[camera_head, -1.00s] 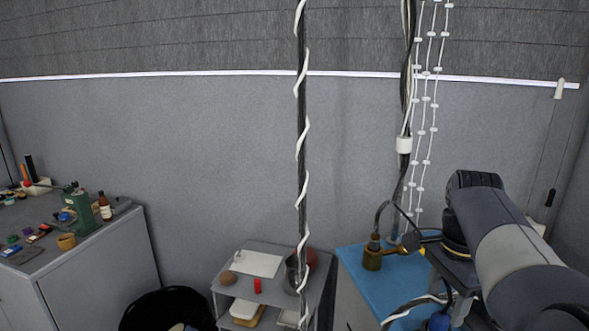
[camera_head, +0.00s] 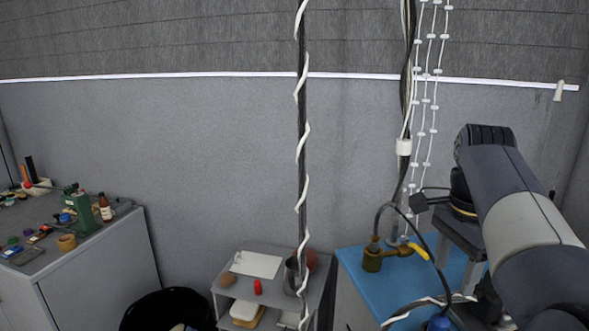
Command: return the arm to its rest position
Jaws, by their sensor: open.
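My arm (camera_head: 520,215) comes in from the right edge and bends down at its wrist. My gripper (camera_head: 453,280) hangs below the wrist over the blue-topped table (camera_head: 357,278). Its grey fingers point down and stand apart, with nothing seen between them. The fingertips are partly hidden by cables and the arm.
A brass-coloured can (camera_head: 372,261) stands on the blue top, left of my gripper. A blue object (camera_head: 439,323) is at the bottom edge. A grey shelf (camera_head: 228,289), a black bin (camera_head: 165,305) and a cluttered grey cabinet (camera_head: 105,270) stand further left.

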